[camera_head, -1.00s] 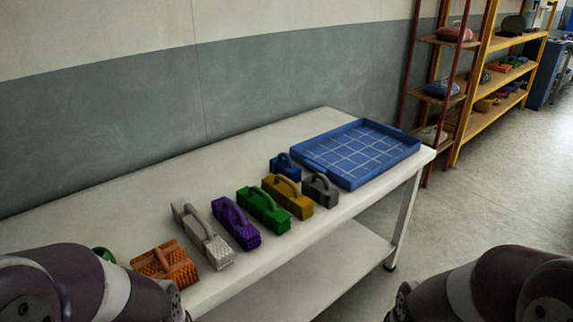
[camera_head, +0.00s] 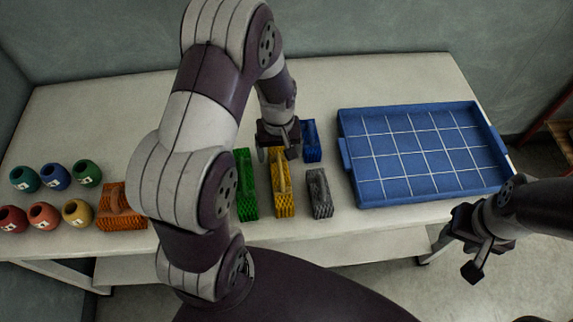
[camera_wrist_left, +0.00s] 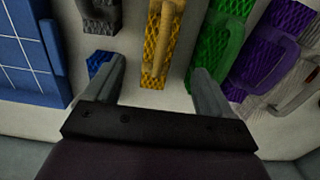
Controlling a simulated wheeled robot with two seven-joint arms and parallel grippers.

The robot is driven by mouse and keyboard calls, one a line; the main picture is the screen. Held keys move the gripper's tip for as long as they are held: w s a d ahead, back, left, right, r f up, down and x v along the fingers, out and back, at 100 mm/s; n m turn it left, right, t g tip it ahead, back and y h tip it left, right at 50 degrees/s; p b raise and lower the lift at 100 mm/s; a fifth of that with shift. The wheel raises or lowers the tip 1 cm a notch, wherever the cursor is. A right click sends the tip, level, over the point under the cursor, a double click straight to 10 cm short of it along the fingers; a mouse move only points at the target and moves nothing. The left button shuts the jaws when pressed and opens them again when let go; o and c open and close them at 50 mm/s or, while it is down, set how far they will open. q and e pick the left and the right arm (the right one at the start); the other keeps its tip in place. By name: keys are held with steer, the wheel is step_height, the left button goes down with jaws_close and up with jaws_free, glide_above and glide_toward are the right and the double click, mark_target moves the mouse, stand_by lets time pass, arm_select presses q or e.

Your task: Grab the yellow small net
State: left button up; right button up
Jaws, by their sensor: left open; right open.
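The yellow small net (camera_head: 281,186) is a textured block with a handle along its top, lying on the white table between the green net (camera_head: 246,185) and the grey net (camera_head: 319,193). It also shows in the left wrist view (camera_wrist_left: 161,50), at the top middle. My left gripper (camera_head: 277,150) is open above the far end of the yellow net. In the wrist view its two fingers (camera_wrist_left: 158,80) stand on either side of the yellow net's line, with nothing held. My right gripper (camera_head: 477,252) is open and empty, off the table's front edge at the right.
A blue net (camera_head: 312,142) lies close right of my left gripper. A blue gridded tray (camera_head: 345,125) fills the table's right side. An orange net (camera_head: 121,208) and several coloured pots (camera_head: 57,178) stand at left. Purple (camera_wrist_left: 264,65) and white nets show in the wrist view.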

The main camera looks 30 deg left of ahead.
mark_target(280, 177)
arm_select(q)
steer(key=f, duration=0.7)
steer(key=f+p, duration=0.1)
steer(key=f, duration=0.3)
steer(key=shift+s+d+f, duration=0.15)
steer(key=shift+s+f, duration=0.1)
steer(key=shift+f, duration=0.05)
steer(key=c, duration=1.2)
